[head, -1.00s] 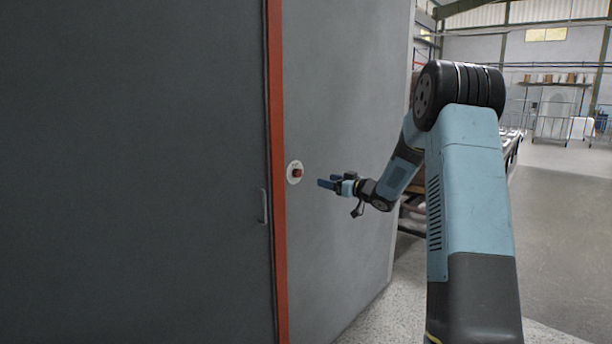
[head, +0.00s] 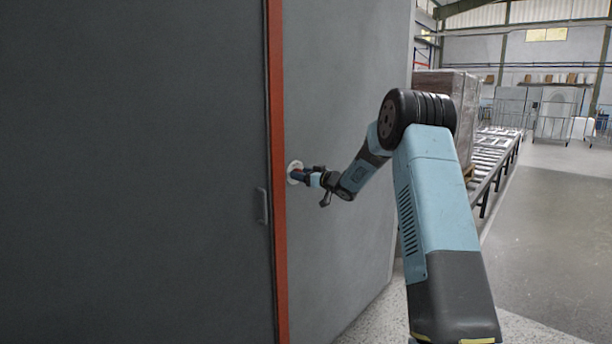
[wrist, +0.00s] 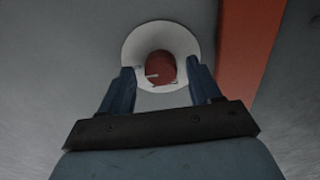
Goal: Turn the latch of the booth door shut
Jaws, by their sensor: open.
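The latch is a red knob (wrist: 160,68) on a round white plate (wrist: 138,40), fixed to the grey wall beside the door's orange-red edge strip. In the head view the white plate (head: 290,168) shows behind my gripper (head: 297,175), and the knob is mostly hidden. In the wrist view my gripper (wrist: 160,85) is open, with one blue finger on each side of the knob. I cannot tell whether the fingers touch it. The dark grey booth door (head: 140,170) fills the left of the head view and looks closed against the strip.
The orange-red strip (head: 276,120) runs vertically just left of the latch; it also shows in the wrist view (wrist: 245,50). A small handle (head: 262,206) is on the door. A roller conveyor (head: 492,150) with a wrapped load (head: 452,100) stands behind my arm. The floor at right is clear.

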